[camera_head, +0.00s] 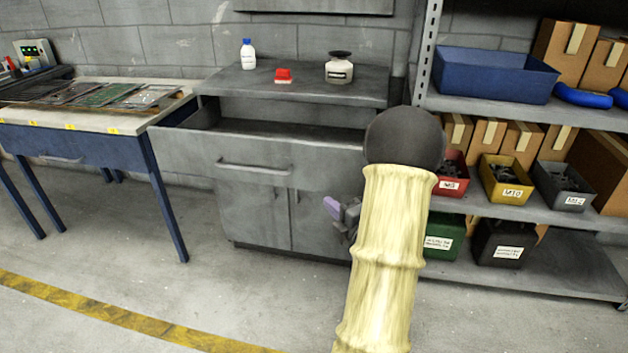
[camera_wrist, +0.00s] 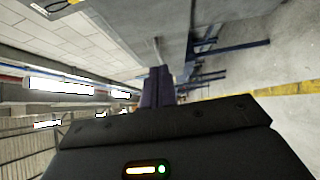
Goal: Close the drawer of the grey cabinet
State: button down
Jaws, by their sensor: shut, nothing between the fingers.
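The grey cabinet (camera_head: 255,214) stands against the wall in the head view. Its wide top drawer (camera_head: 190,145) is pulled out, and its dark inside shows below the cabinet top. A bar handle (camera_head: 255,168) runs across the drawer front. The two doors below look shut. My gripper (camera_head: 334,207) shows at the right of the cabinet, lower than the drawer front, with purple fingertips pointing left. It is shut and empty, and appears apart from the handle. In the wrist view the closed purple fingers (camera_wrist: 158,87) show in the middle. My arm hides the drawer's right end.
A white bottle (camera_head: 248,54), a red item (camera_head: 283,75) and a jar (camera_head: 339,68) stand on the cabinet top. A blue-legged workbench (camera_head: 110,122) is at left. A shelf (camera_head: 545,208) with bins and boxes is at right. The floor in front is clear.

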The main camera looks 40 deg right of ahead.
send_near(306, 171)
jog(key=w+a, duration=0.3)
jog(key=w+d, duration=0.1)
jog(key=w+d+b, duration=0.1)
jog(key=d, duration=0.1)
jog(key=shift+w+d, duration=0.35)
